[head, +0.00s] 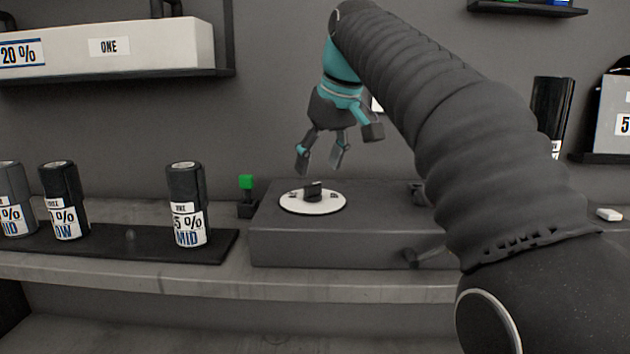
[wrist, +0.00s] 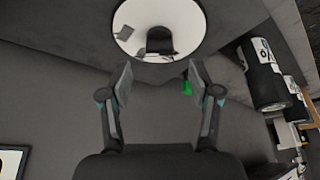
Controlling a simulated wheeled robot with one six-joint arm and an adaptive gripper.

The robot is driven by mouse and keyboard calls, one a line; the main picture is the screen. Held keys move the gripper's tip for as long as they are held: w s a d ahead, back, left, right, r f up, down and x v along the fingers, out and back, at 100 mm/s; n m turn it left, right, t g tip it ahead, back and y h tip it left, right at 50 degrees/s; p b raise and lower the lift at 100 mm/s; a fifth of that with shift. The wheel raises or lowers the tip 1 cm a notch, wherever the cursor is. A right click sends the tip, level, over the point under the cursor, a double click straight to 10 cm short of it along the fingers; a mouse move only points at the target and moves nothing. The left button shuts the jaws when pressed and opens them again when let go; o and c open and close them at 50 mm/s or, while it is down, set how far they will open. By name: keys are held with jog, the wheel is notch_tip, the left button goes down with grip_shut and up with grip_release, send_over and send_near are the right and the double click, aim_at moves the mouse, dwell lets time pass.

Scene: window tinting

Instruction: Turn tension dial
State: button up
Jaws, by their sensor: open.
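The tension dial is a white disc (head: 296,203) with a raised black knob (head: 313,192) on top of a dark grey box (head: 350,245). In the wrist view the white disc (wrist: 185,15) and black knob (wrist: 160,41) show at the top, just beyond the fingertips. My gripper (head: 320,164) is open and empty, above the dial and apart from it. Its two fingers (wrist: 160,88) are spread, with nothing between them in the wrist view.
Several labelled film rolls (head: 187,205) stand on a dark tray (head: 120,245) left of the box. A green-topped post (head: 246,190) stands close to the box's left end. A lever (head: 422,256) sticks out of the box's front. A white box (head: 150,45) sits on a shelf above.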

aim_at(313, 184)
jog(key=shift+b+x, duration=0.35)
jog(key=shift+x, duration=2.1)
